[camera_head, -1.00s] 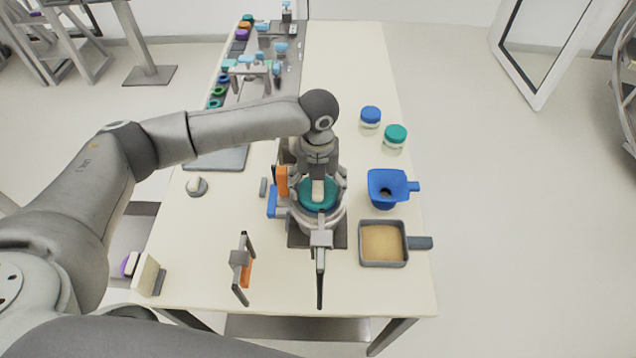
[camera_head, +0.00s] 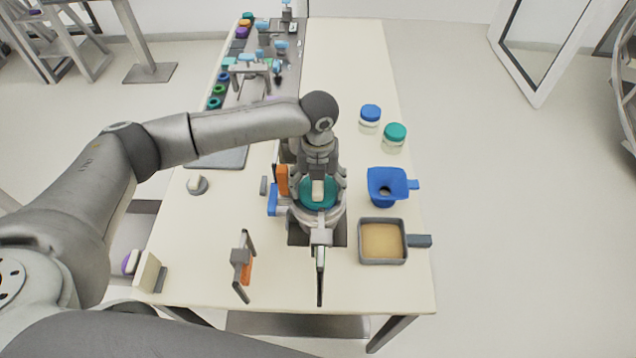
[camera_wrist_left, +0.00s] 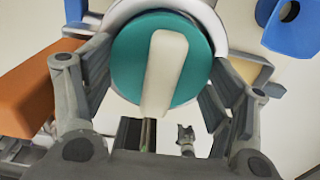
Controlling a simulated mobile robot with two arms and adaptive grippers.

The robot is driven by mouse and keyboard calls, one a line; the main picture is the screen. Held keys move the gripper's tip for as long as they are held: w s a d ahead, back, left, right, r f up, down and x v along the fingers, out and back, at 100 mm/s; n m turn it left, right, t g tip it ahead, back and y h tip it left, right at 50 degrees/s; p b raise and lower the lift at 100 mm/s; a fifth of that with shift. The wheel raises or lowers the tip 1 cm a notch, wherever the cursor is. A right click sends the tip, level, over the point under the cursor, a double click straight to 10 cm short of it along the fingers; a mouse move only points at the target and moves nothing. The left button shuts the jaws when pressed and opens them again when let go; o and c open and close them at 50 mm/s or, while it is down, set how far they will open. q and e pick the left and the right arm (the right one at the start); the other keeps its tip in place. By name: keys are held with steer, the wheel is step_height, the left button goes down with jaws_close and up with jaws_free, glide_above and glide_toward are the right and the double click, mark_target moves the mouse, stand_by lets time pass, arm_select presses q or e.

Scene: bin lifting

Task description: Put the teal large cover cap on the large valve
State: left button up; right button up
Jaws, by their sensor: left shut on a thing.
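The teal large cover cap (camera_head: 326,203) is a round disc with a cream bar handle across its top. It lies over the round grey-white large valve (camera_head: 333,222) on its dark base, near the middle of the table. My left gripper (camera_head: 318,188) points down at the cap and is shut on it. In the left wrist view the cap (camera_wrist_left: 193,70) sits between the two dark fingers, with the pale valve rim (camera_wrist_left: 208,14) around its far edge. Whether the cap is fully seated is hidden. My right gripper is not in view.
A blue funnel (camera_head: 386,182) and a grey pan of tan material (camera_head: 382,241) stand right of the valve. Two jars, blue-lidded (camera_head: 370,113) and teal-lidded (camera_head: 395,132), stand behind them. Orange (camera_head: 282,180) and blue (camera_head: 272,200) blocks stand close to the valve's left side.

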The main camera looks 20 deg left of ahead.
arm_select(q)
steer(key=o, duration=0.9)
steer(key=shift+r, duration=0.15)
steer(key=shift+r+p, duration=1.15)
steer(key=shift+p, duration=0.15)
steer(key=shift+r+p, duration=0.4)
steer(key=shift+r, duration=1.5)
steer(key=shift+s+f, duration=0.1)
steer(key=shift+s, duration=0.05)
